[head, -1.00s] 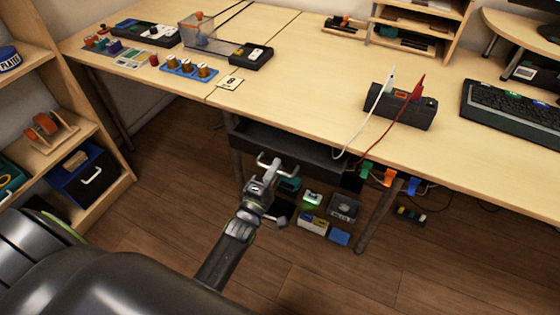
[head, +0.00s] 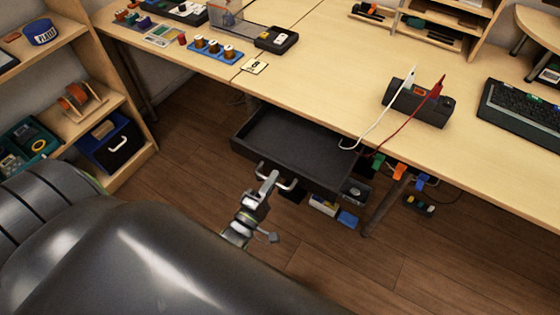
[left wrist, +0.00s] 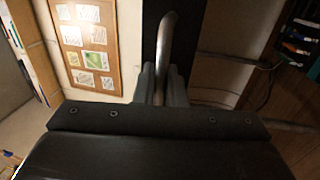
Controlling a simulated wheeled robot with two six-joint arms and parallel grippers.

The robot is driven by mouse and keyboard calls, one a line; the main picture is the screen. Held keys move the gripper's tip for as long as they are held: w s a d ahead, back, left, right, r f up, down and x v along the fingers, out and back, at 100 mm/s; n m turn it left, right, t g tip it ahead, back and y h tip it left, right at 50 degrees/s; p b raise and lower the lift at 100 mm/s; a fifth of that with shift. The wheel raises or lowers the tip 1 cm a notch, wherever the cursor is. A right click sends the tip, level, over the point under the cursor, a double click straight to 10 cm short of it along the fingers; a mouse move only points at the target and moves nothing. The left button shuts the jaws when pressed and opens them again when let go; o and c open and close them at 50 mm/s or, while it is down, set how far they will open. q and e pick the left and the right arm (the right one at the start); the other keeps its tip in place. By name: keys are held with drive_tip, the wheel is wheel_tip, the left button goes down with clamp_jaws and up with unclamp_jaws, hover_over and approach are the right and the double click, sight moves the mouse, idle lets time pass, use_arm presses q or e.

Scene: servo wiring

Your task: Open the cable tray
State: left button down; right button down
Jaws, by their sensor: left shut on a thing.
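The cable tray (head: 300,142) is a black drawer under the desk edge. It is pulled out, and its inside looks empty apart from a white cable end at its right side. Its pale bar handle (head: 287,184) is on the front face. My left gripper (head: 268,183) is at the handle, shut on it. In the left wrist view the handle (left wrist: 168,48) runs as a metal bar between the two fingers (left wrist: 160,85), with the dark tray front behind it. My right gripper is not in view.
The desk (head: 330,85) holds a black power box (head: 418,103) with white and red cables and a keyboard (head: 520,112). A shelf (head: 75,95) stands at the left.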

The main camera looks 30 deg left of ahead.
use_arm(q)
drive_tip(key=shift+s+f+p, duration=0.1)
drive_tip(key=shift+s+p, duration=0.25)
drive_tip(key=shift+s, duration=0.95)
drive_tip(key=c, duration=1.6)
unclamp_jaws()
drive_tip(key=shift+o, duration=0.2)
drive_tip(key=s+f+b, duration=0.2)
drive_tip(key=s+f, duration=0.1)
drive_tip(key=s, duration=1.4)
drive_tip(key=shift+a, duration=0.35)
drive_tip(key=shift+f, duration=0.15)
